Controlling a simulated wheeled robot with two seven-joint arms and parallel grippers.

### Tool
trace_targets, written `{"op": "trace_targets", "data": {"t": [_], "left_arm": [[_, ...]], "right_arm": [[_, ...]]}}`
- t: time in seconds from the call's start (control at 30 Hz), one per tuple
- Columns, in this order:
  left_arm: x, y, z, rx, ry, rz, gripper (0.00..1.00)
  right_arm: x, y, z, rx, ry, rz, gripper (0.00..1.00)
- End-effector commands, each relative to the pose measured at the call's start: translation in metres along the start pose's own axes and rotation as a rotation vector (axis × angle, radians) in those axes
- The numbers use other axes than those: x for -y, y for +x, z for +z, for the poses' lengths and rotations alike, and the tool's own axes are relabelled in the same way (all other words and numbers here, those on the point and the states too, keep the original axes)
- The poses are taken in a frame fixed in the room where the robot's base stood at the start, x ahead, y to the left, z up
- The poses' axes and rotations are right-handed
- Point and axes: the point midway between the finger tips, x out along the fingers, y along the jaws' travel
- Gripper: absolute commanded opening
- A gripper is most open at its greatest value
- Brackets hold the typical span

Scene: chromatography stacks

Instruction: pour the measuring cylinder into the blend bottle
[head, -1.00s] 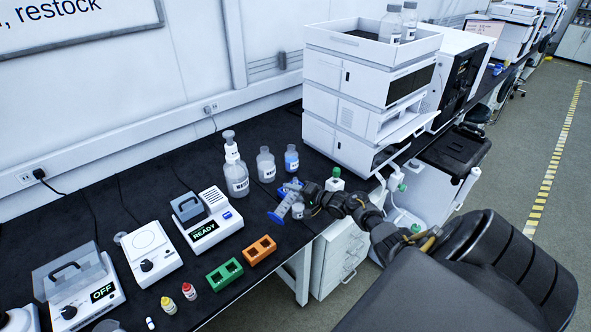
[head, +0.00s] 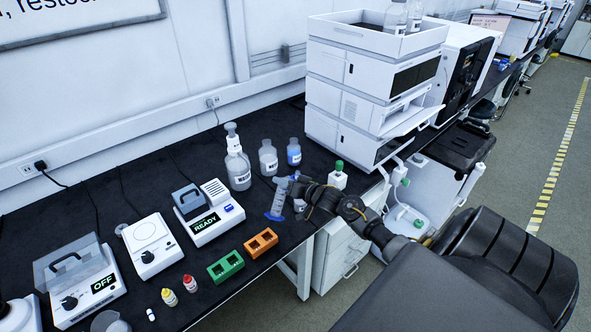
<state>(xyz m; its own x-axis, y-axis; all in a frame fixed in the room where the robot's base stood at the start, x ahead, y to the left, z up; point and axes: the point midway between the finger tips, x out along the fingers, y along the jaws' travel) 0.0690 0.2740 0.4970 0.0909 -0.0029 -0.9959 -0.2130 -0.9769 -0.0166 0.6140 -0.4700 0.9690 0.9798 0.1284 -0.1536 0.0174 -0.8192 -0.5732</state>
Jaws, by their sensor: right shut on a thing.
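The measuring cylinder (head: 277,202) is clear with graduation marks and a blue foot. My right gripper (head: 289,188) is shut on it near its upper end and holds it slightly tilted, foot low and to the left, at the front of the bench. A small clear bottle (head: 300,206) is partly hidden behind the gripper. Behind stand a large capped bottle (head: 238,171), a clear labelled bottle (head: 268,159) and a bottle with blue contents (head: 293,153). The labels are too small to tell which is the blend bottle. My left gripper is not in view.
An orange rack (head: 261,243) and a green rack (head: 226,267) lie near the front edge. Devices reading READY (head: 209,217) and OFF (head: 84,288) stand left. The tall white instrument stack (head: 366,90) and a green-capped bottle (head: 338,177) stand right.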

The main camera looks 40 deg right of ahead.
Motion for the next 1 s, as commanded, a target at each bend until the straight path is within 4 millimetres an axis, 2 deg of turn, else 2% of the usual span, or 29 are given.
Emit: {"op": "trace_targets", "data": {"t": [0.03, 0.2, 0.3, 0.4, 0.7, 1.0], "left_arm": [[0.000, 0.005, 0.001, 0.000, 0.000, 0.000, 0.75], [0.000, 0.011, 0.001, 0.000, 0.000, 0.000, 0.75], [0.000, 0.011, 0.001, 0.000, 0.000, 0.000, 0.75], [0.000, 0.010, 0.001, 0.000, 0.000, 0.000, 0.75], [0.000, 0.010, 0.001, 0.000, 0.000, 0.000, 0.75], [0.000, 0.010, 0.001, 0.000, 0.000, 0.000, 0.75]], "right_arm": [[0.021, -0.001, -0.008, -0.014, -0.054, -0.013, 0.00], [0.092, -0.016, -0.043, -0.067, -0.228, -0.004, 0.00], [0.124, -0.029, -0.064, -0.102, -0.321, 0.018, 0.00], [0.144, -0.039, -0.083, -0.141, -0.415, 0.053, 0.00], [0.134, -0.041, -0.086, -0.192, -0.587, 0.102, 0.00], [0.135, -0.041, -0.086, -0.196, -0.604, 0.100, 0.00]]}}
